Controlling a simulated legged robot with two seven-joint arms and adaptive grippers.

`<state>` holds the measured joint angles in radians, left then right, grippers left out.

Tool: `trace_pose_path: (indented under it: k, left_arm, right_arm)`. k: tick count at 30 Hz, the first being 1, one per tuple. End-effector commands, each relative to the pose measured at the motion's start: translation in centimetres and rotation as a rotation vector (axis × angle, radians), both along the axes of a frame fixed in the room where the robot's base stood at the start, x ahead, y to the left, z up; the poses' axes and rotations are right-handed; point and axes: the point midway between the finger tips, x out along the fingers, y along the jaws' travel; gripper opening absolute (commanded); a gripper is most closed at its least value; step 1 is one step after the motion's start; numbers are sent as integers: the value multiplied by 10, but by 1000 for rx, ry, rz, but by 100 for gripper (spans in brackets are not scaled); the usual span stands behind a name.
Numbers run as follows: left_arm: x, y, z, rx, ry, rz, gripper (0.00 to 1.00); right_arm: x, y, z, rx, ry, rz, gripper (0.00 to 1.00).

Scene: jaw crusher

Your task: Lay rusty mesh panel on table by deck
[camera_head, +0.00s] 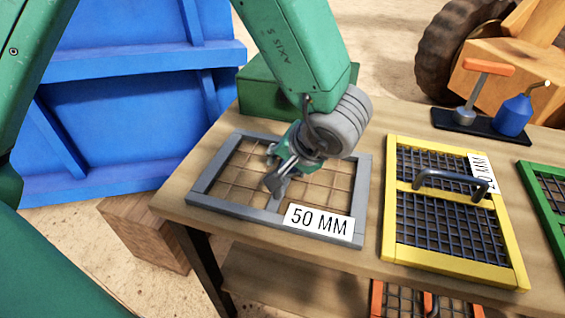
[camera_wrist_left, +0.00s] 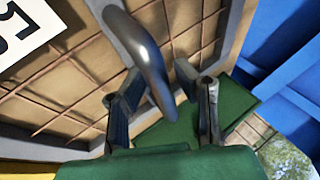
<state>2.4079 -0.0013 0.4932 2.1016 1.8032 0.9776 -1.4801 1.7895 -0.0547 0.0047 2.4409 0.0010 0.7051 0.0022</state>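The rusty mesh panel, with a grey frame (camera_head: 204,177) and a white "50 MM" label, lies flat on the wooden table (camera_head: 172,190) at its left end. Brown wire mesh fills the frame. My left gripper (camera_head: 278,172) is low over the middle of this panel. In the left wrist view, the panel's dark curved handle (camera_wrist_left: 140,45) stands between the two fingers of the left gripper (camera_wrist_left: 160,80). The fingers look apart, with a narrow gap beside the handle. The gripper hides much of the handle in the head view. My right gripper is out of view.
A yellow-framed mesh panel (camera_head: 390,215) lies to the right, then a green-framed one (camera_head: 540,190). A green box (camera_head: 262,92) stands behind the rusty panel. A black tray (camera_head: 445,122) holds a blue can (camera_head: 513,116). A blue metal structure (camera_head: 110,130) rises at left.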

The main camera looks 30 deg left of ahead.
Motion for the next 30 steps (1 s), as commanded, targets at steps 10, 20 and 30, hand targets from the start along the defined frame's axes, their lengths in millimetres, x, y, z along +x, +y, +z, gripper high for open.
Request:
trace_pose_path:
  k: [10,20,30]
  left_arm:
    - [-13,-31,52,-3,-2,-1,26]
    - [-25,-60,93,-1,-1,1,26]
    - [-27,-63,98,0,-1,1,26]
  right_arm:
    - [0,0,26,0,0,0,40]
    - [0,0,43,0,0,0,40]
    - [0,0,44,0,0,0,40]
